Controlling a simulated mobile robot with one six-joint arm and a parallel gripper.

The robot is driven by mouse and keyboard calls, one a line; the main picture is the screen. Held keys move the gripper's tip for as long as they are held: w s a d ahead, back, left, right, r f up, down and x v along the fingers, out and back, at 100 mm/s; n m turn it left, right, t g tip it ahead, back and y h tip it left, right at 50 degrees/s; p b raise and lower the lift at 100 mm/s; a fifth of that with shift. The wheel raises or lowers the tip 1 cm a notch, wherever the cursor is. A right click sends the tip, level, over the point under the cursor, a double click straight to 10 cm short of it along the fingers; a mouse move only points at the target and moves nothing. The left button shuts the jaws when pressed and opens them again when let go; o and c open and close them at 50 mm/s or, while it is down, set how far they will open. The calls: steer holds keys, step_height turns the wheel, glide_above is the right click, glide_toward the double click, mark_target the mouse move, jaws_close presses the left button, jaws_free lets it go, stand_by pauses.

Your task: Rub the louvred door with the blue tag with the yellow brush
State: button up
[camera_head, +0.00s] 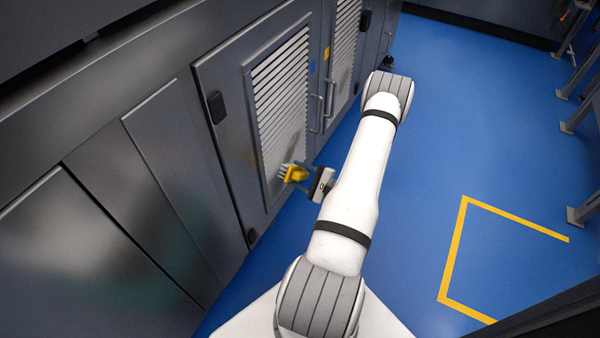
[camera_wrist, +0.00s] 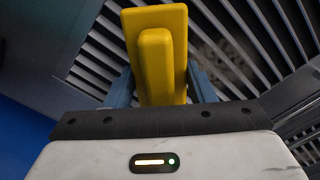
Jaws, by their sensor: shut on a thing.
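The louvred door with the blue tag (camera_head: 281,110) is on the left cabinet front in the head view; its blue tag (camera_head: 313,67) sits near its upper right. Its slats (camera_wrist: 235,45) fill the background of the wrist view. My gripper (camera_head: 304,174) is shut on the yellow brush (camera_head: 296,174), which also shows in the wrist view (camera_wrist: 156,55). The brush is at the lower part of the louvred panel, bristles toward the slats. Whether the bristles touch the slats cannot be told. The brush's bristles are hidden in the wrist view.
A second louvred door (camera_head: 344,45) with a yellow tag (camera_head: 326,53) stands farther along the cabinet. Vertical handles (camera_head: 329,98) stick out between the doors. Blue floor (camera_head: 450,130) is open to the right, with a yellow line (camera_head: 452,245) and metal stand legs (camera_head: 580,115).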

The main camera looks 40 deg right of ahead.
steer(key=shift+x, duration=1.25)
